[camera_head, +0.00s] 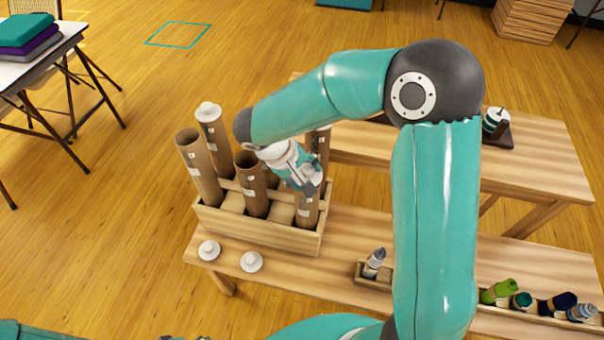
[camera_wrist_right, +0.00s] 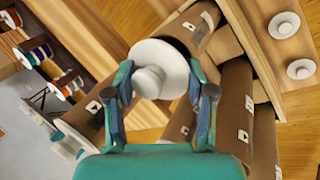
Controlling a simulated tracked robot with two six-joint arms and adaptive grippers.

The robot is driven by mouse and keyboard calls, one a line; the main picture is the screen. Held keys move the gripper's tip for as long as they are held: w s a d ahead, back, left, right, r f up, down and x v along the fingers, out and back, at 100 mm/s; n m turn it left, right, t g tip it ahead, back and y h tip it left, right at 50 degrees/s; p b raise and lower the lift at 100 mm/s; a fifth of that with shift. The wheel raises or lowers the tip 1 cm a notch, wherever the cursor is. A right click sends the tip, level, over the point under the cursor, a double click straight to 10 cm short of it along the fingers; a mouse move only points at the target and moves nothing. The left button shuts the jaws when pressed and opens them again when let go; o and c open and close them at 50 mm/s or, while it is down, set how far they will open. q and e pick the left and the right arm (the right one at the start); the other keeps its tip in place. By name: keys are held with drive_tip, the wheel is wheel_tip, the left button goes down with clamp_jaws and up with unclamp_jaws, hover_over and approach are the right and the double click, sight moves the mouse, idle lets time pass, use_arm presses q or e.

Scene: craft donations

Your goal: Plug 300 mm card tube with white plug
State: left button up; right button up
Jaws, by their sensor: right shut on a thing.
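My right gripper (camera_head: 312,182) is shut on a white plug (camera_wrist_right: 160,68), gripping it by its sides with the knob facing the wrist camera. The plug's flange overlaps the dark mouth of a brown card tube (camera_wrist_right: 201,28); I cannot tell whether it is seated. In the head view the gripper is above a front tube (camera_head: 306,213) in the wooden rack, hiding its top. Other tubes include a tall open one (camera_head: 203,175), a shorter open one (camera_head: 253,192) and one with a white plug (camera_head: 208,111). Lengths on the labels are unreadable. My left gripper shows at most as a sliver at the bottom edge.
Two loose white plugs (camera_head: 209,250) (camera_head: 251,262) lie on the bench before the rack (camera_head: 262,233). A small wooden tray (camera_head: 371,279) holds a grey item. Colored rolls (camera_head: 500,291) lie at the right. My right arm hides the bench's middle.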

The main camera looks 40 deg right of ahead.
drive_tip(key=shift+f, duration=0.25)
drive_tip(key=shift+r, duration=0.15)
drive_tip(key=shift+r+p, duration=0.35)
drive_tip(key=shift+r, duration=0.35)
idle(0.8)
drive_tip(key=shift+s+f+b, duration=0.1)
drive_tip(key=shift+f+b, duration=0.75)
drive_tip(key=shift+b, duration=0.25)
drive_tip(key=o, duration=0.8)
drive_tip(key=shift+c, duration=0.2)
drive_tip(key=shift+o, duration=0.3)
drive_tip(key=shift+r, duration=0.1)
